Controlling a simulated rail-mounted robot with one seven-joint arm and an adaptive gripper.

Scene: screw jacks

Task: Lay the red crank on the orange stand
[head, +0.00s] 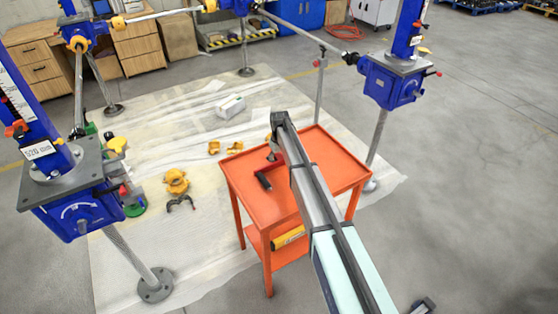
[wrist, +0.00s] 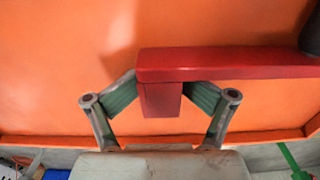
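The orange stand (head: 334,151) is a small two-level table with a raised rim; its top fills much of the wrist view (wrist: 60,60). The red crank (head: 277,163) is over the stand's top near the left side, its black handle (head: 263,181) toward the front. My arm hides part of it in the head view. In the wrist view my gripper (wrist: 161,95) has a finger on each side of the crank's red end block (wrist: 160,99), its green pads closed against it. The red bar (wrist: 235,65) runs right to the dark handle. I cannot tell whether the crank touches the top.
A yellow item (head: 287,237) lies on the stand's lower shelf. Yellow parts (head: 176,182), a dark clamp piece (head: 181,203) and a white box (head: 230,106) lie on the floor sheet to the left. Blue screw jacks (head: 391,82) on posts stand around the stand.

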